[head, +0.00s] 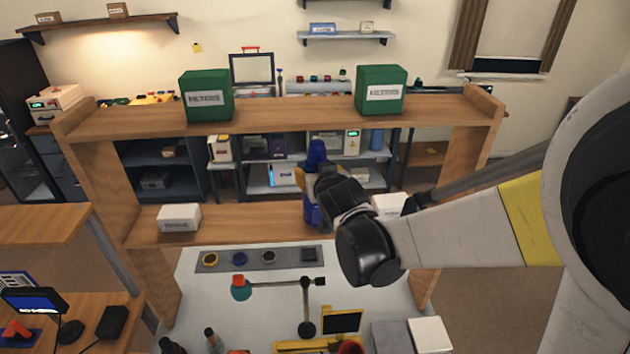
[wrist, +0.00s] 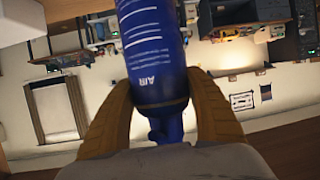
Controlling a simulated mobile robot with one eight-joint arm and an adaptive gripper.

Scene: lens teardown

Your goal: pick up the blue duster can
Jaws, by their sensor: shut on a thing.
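The blue duster can (wrist: 152,55) fills the middle of the wrist view, with white lettering including "AIR" on its side. My gripper (wrist: 160,110) is shut on it, one tan finger on each side. In the head view the can's blue top (head: 316,150) shows above my gripper (head: 318,185), and more blue shows below it. The can looks upright there, over the lower wooden shelf (head: 250,226). My wrist hides part of it, and I cannot tell whether its base touches the shelf.
A white box (head: 179,217) stands left on the lower shelf; another (head: 388,206) is partly behind my arm. Green boxes (head: 206,95) (head: 381,90) stand on the upper shelf (head: 290,116), above my gripper. A workbench (head: 200,285) with a lamp (head: 306,300) is in front.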

